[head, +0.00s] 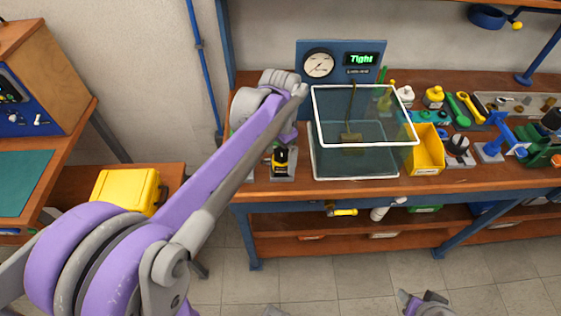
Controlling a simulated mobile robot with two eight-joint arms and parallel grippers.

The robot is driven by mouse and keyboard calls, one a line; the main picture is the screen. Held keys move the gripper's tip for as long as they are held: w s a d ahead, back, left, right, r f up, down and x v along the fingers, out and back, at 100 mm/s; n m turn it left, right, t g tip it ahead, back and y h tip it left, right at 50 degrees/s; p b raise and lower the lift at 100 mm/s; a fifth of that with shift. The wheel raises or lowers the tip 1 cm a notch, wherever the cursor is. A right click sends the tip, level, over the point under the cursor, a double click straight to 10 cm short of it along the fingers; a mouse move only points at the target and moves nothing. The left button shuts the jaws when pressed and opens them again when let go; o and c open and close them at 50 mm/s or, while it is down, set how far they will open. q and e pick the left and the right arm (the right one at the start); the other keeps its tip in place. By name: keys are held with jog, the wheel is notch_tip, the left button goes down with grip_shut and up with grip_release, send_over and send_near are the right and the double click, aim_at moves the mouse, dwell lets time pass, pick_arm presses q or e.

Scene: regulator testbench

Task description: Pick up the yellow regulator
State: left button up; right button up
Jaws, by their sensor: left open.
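The yellow regulator (281,167) is a small yellow and black piece on a grey plate near the bench's front edge, left of the clear tank. My left arm reaches across from the lower left, and its wrist is above the regulator. My left gripper (282,151) points down at the regulator. It is open, with its fingers at the regulator's upper part; whether they touch it is too small to tell. The arm hides part of the bench behind it. Of my right arm only a purple and grey part shows at the bottom edge.
A clear white-rimmed tank (365,170) stands right of the regulator, and a gauge panel (340,60) reading "Tight" stands behind. A yellow bin (425,150) and several tools crowd the bench's right side. A yellow case (127,188) sits on a lower surface at left.

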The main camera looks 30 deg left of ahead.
pick_arm(q)
grip_shut()
dwell(0.5)
